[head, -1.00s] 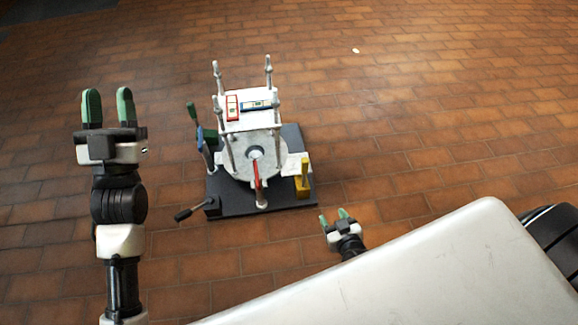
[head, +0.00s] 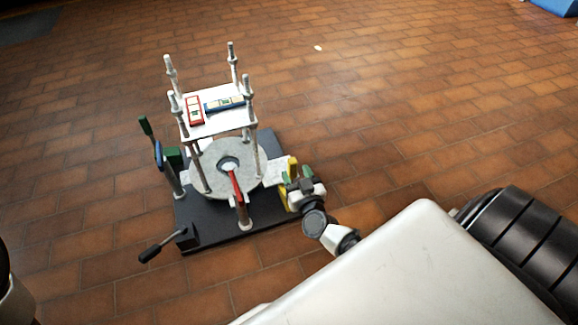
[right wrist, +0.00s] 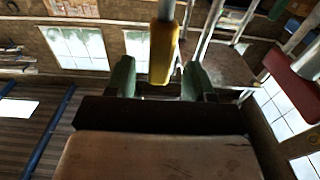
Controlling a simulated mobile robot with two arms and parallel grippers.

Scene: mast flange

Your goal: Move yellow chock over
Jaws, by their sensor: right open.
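The yellow chock (head: 293,164) stands at the right side of the dark base plate (head: 205,238), partly hidden by my right gripper. My right gripper (head: 296,175) is open at the chock. In the right wrist view the yellow chock (right wrist: 163,52) shows between the two green fingers of the right gripper (right wrist: 160,78), with gaps visible on both sides. I cannot tell how far it reaches in between them. My left gripper is out of view; only a bit of my left arm shows at the left edge.
A round grey flange (head: 210,160) with a red lever (head: 236,186) sits on the plate. Several white posts carry a white shelf (head: 222,125) with a red level (head: 194,110) and a blue level (head: 225,104). A black-handled crank (head: 165,245) sticks out front left. Brick floor around is clear.

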